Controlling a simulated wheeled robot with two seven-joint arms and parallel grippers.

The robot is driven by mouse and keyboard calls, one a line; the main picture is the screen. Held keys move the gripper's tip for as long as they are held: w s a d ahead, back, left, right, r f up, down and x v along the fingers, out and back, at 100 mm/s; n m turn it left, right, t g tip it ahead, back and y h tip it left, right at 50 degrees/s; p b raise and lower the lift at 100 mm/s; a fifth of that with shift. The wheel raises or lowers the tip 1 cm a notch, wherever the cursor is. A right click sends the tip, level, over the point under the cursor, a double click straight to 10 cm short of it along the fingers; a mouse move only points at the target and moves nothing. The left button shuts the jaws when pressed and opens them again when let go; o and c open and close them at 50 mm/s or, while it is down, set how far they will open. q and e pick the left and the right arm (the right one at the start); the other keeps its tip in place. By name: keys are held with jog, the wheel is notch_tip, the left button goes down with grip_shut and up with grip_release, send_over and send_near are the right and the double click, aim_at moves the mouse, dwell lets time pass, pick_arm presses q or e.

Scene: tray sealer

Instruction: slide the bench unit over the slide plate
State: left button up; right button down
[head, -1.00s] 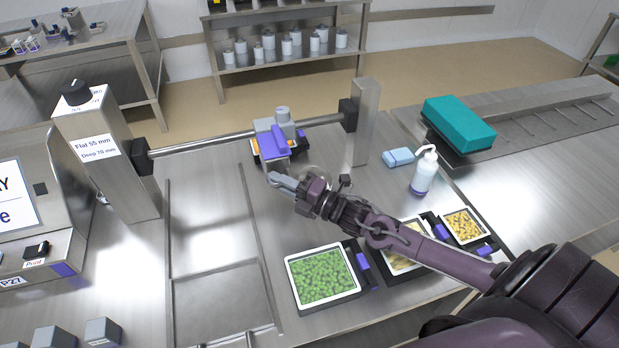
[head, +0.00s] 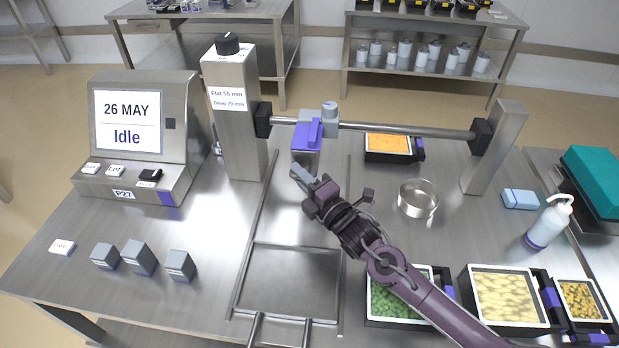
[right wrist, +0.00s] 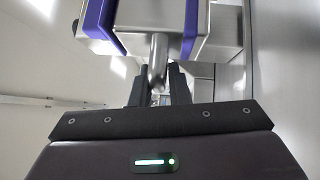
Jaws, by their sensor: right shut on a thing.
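The bench unit (head: 308,138) is a grey and purple head hanging on a round cross rail (head: 400,129), near the rail's left end. My right gripper (head: 300,176) is at its near side, shut on the unit's metal handle (right wrist: 158,60), which shows between the fingers in the right wrist view. The slide plate (head: 290,275) is a flat steel plate between two long guides on the bench. It lies at their near end. The unit is above the far end of these guides. My left gripper is not in view.
The left post (head: 232,110) stands just left of the unit. An orange-filled tray (head: 421,150) and a steel ring (head: 418,199) are to the right. Filled trays (head: 541,298) stand at the front right. Grey blocks (head: 138,257) and a screen reading "Idle" (head: 140,122) are at left.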

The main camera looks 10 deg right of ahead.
jog(key=shift+w+r, duration=0.1)
jog(key=shift+r, duration=0.35)
jog(key=c, duration=1.5)
grip_release()
jog(key=shift+o, duration=0.2)
jog(key=shift+f, duration=0.2)
jog(key=r+v, duration=0.1)
jog(key=v, duration=0.7)
jog(key=shift+f+b, duration=0.4)
jog(key=shift+f, duration=0.1)
